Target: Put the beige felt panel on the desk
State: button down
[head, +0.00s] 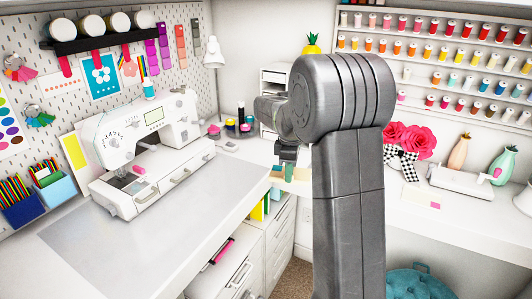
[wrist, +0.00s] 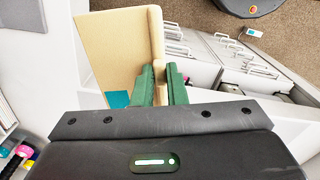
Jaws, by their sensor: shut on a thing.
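The beige felt panel (wrist: 115,50) fills the upper middle of the wrist view, with a thicker raised strip along its right side. My gripper (wrist: 161,80) has two green fingers closed on that strip. In the head view my gripper (head: 289,172) hangs at the inner corner of the white desk (head: 225,185), partly behind my arm. Only a small piece of the beige panel (head: 302,174) shows there. I cannot tell whether the panel touches the desk top. A teal patch (wrist: 117,99) shows at the panel's lower edge.
A white sewing machine (head: 140,150) stands on the left of the desk, with pencil boxes (head: 40,195) near it. Small jars (head: 238,125) stand at the back corner. Red flowers (head: 407,140) and vases are on the right. A grey mat (head: 130,235) has clear room. Drawers (head: 235,265) are below.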

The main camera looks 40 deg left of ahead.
aim_at(273, 156)
jog(key=i+j, duration=0.7)
jog(key=j, duration=0.15)
